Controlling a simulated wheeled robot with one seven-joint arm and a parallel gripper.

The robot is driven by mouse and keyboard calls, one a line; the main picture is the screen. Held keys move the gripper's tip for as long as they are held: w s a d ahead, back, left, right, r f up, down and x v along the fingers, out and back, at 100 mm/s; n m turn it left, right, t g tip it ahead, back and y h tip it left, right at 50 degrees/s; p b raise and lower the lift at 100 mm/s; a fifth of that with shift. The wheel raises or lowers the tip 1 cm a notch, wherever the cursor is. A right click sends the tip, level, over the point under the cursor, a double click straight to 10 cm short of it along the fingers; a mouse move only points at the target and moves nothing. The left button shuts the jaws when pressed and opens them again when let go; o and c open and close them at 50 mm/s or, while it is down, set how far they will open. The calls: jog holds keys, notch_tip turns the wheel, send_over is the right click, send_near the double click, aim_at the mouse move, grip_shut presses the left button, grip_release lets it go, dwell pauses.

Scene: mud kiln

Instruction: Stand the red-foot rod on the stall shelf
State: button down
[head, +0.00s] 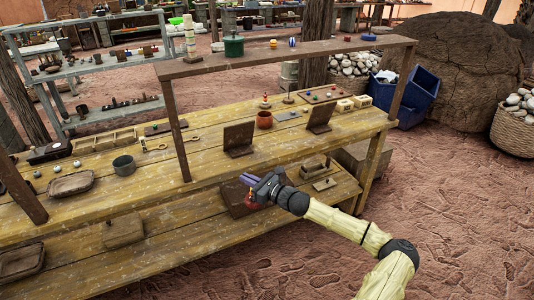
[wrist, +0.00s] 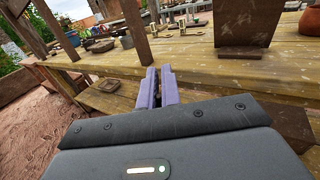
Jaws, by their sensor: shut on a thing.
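My gripper (head: 251,180) has purple fingers and is in front of the long yellow wooden stall table, near its lower board. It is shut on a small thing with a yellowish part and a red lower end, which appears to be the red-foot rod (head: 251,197). The rod hangs below the fingers, roughly upright. In the wrist view the fingers (wrist: 159,88) are close together and the rod is hidden. The raised brown stall shelf (head: 334,47) runs above the table on posts, higher than my gripper.
The table holds a red-brown mug (head: 264,119), dark upright plates (head: 239,139) and a grey cup (head: 124,165). Shelf posts are obstacles.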

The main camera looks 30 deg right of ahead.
jog(key=s+a+f+n+g+y, duration=0.2)
jog(key=s+a+f+y, duration=0.1)
jog(key=s+a, duration=0.5)
jog(key=s+a+f+n+g+y, duration=0.3)
jog(key=s+a+f, duration=0.1)
jog(key=s+a, duration=0.5)
jog(key=shift+s+a+n+g+y, duration=0.15)
jog(key=shift+s+n+g+y, duration=0.15)
